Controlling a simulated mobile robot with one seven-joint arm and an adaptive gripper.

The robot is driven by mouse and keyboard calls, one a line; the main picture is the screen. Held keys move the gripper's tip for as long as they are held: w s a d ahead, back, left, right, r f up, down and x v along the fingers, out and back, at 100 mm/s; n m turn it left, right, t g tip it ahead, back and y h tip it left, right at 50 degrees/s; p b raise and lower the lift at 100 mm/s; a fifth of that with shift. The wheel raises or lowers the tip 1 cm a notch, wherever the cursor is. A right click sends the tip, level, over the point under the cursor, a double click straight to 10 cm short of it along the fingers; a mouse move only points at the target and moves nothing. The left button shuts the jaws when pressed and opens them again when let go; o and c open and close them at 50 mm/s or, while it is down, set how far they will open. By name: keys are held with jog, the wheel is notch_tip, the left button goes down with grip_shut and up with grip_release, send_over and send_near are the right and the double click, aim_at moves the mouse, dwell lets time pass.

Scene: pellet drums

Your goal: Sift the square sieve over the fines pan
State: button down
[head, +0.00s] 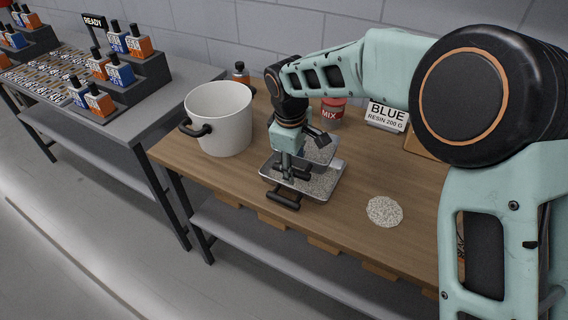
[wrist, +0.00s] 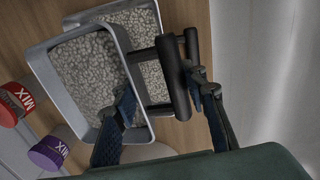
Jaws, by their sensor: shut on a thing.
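The square sieve (wrist: 58,100) is a grey metal tray of pale pellets, close to the camera in the wrist view. My gripper (wrist: 163,88) is shut on its black bar handle (wrist: 174,75). In the head view my gripper (head: 289,174) points down at the handle side, partly hiding the sieve. The fines pan (wrist: 100,13) is a second metal tray behind the sieve in the wrist view, with pale grains showing. In the head view the pan (head: 337,183) rests on the wooden table. The sieve overlaps it, offset to one side; the gap between them is unclear.
A white pot (head: 222,120) stands left of the pan. A pile of pale pellets (head: 384,211) lies to the right. The wrist view also shows a purple MIX tub (wrist: 48,152).

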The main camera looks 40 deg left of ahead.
jog(key=d, duration=0.3)
jog(key=shift+w, duration=0.3)
jog(key=shift+s+a+p, duration=0.25)
jog(key=shift+a, duration=0.9)
jog(key=shift+s+a+p, duration=0.2)
jog(key=shift+s+a, duration=0.1)
jog(key=shift+a, duration=0.9)
jog(key=shift+s+a+p, duration=0.25)
jog(key=shift+a, duration=0.9)
jog(key=d, duration=0.2)
jog(key=w+d+b, duration=0.1)
jog(key=d, duration=0.4)
jog(key=shift+w+b, duration=0.3)
jog(key=shift+b, duration=0.05)
jog(key=a, duration=0.2)
jog(key=s+a+p, duration=0.1)
jog(key=a, duration=0.4)
jog(key=shift+s+p, duration=0.3)
jog(key=shift+p, duration=0.05)
jog(key=shift+w+d+b, duration=0.25)
jog(key=shift+d+b, duration=0.05)
jog(key=shift+d, duration=0.85)
jog(key=shift+w+d+b, duration=0.25)
jog(key=shift+w+d, duration=0.05)
jog(key=shift+d, duration=0.85)
jog(key=shift+w+d+b, duration=0.25)
jog(key=shift+d+b, duration=0.05)
jog(key=shift+d, duration=0.85)
